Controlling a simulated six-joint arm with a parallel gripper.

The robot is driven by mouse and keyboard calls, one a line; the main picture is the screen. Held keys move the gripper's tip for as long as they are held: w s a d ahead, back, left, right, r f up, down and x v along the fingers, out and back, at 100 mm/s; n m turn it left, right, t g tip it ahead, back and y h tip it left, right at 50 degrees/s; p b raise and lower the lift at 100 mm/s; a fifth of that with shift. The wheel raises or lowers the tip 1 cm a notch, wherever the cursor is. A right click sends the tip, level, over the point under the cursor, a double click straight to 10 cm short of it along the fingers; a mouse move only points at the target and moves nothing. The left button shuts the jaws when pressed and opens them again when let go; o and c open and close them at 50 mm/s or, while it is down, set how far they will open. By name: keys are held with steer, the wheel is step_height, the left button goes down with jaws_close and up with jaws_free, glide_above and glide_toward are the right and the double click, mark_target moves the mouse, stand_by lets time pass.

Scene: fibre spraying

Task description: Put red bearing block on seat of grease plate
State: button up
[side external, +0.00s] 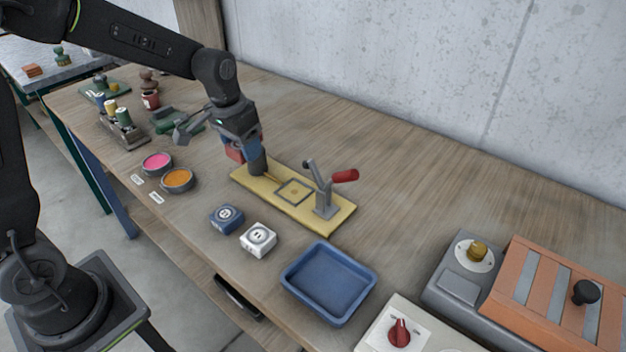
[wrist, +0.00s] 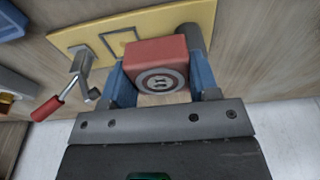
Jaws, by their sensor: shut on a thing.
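My gripper (wrist: 162,82) is shut on the red bearing block (wrist: 160,80), its blue fingers on either side of it. In the side view the red block (side external: 234,154) is partly hidden by my gripper and a grey cylinder. The yellow grease plate (side external: 318,212) lies on the bench below. It carries a square-outlined seat (side external: 294,191), which looks empty, and a grey clamp (side external: 325,195) with a red handle. The block is held above the plate's far-left end, beside the grey cylinder (side external: 257,162), apart from the seat.
A blue block (side external: 227,218) and a white block (side external: 259,239) stand in front of the plate. A blue tray (side external: 328,282) is nearer. Pink (side external: 157,162) and orange (side external: 178,179) pots stand left. The bench behind the plate is clear.

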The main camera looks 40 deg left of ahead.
step_height(320, 180, up, 4)
steer(key=shift+r, duration=0.1)
glide_above(302, 168)
step_height(302, 168, down, 11)
steer(key=shift+d+r, duration=0.1)
steer(key=shift+r, duration=0.05)
steer(key=shift+f, duration=2.35)
steer(key=shift+f, duration=0.2)
steer(key=o, duration=1.1)
